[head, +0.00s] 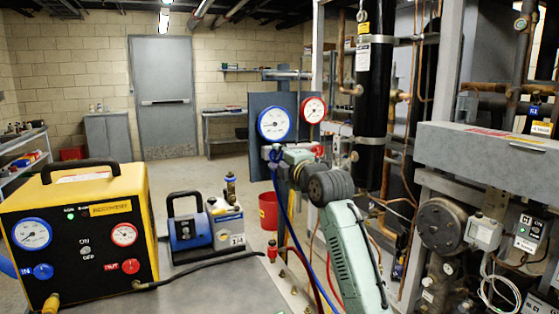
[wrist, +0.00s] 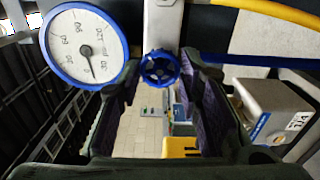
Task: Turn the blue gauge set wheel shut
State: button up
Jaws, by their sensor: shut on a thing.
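The blue set wheel (wrist: 160,67) is a small spoked handwheel at the top centre of the wrist view. The two dark finger pads of my gripper (wrist: 158,78) are on either side of it, and the gripper is shut on it. In the head view the wheel (head: 276,154) is a small blue spot below the blue-rimmed gauge (head: 274,124), partly hidden by my gripper and arm. In the wrist view that gauge (wrist: 84,46) is at upper left, its needle pointing down near the 0 mark.
A red-rimmed gauge (head: 313,109) is right of the blue one. Blue and red hoses hang below, close to my arm. A yellow recovery machine (head: 92,190) and a blue-and-grey pump (head: 190,228) stand on the bench at left. Black and copper pipework fills the right.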

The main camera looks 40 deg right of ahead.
jog(key=m, duration=0.6)
jog(key=shift+w, duration=0.1)
jog(key=m+p, duration=0.1)
jog(key=m, duration=0.5)
jog(key=shift+m, duration=0.4)
jog(key=m+p, duration=0.2)
jog(key=m, duration=0.4)
jog(key=shift+r, duration=0.1)
jog(key=m+p, duration=0.2)
jog(key=m, duration=0.4)
jog(key=shift+m, duration=0.5)
jog(key=o, duration=1.2)
jog(key=shift+c, duration=0.2)
